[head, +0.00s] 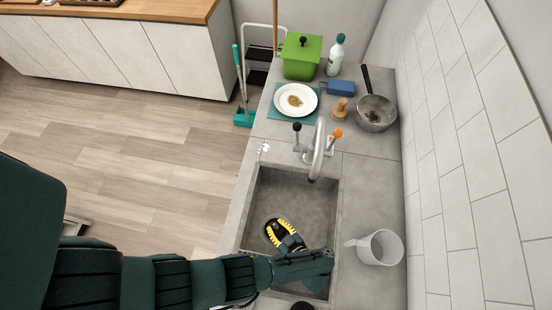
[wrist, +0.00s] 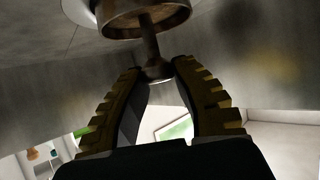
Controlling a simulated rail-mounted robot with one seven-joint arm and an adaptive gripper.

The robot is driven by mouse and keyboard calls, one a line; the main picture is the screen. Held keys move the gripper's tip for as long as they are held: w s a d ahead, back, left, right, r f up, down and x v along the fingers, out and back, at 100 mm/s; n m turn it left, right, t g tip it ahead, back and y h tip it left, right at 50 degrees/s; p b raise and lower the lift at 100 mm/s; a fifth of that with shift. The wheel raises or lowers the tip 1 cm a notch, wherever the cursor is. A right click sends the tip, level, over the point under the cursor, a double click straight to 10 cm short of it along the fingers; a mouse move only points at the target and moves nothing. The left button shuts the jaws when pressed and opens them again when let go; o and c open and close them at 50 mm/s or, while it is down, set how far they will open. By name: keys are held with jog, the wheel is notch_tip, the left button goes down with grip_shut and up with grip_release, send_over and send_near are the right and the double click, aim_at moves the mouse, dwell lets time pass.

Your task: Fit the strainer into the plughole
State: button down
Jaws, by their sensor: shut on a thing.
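The strainer (wrist: 145,18) is metallic, with a round basket and a thin stem ending in a knob. In the wrist view my gripper (wrist: 160,75) is shut on the knob, with the basket beyond the fingertips, close to the sink floor. A pale round rim at the top edge of the wrist view (wrist: 78,12), probably the plughole, lies beside and partly behind the basket. I cannot tell whether they touch. In the head view my gripper (head: 281,231) is down inside the grey sink (head: 300,192), and its fingers mostly hide the strainer and plughole.
The tap (head: 316,150) arches over the sink's back edge. A white jug (head: 380,247) stands on the counter right of the sink. Behind the tap are a plate (head: 296,100), a pan (head: 376,113), a wooden-handled brush (head: 341,110), a blue sponge (head: 341,88) and a green bin (head: 301,57).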

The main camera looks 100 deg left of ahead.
jog(key=shift+f+b, duration=0.45)
jog(key=shift+b, duration=0.1)
dwell(0.4)
jog(key=c, duration=0.9)
grip_release()
jog(key=shift+r+p, duration=4.5)
jog(key=shift+r, duration=0.6)
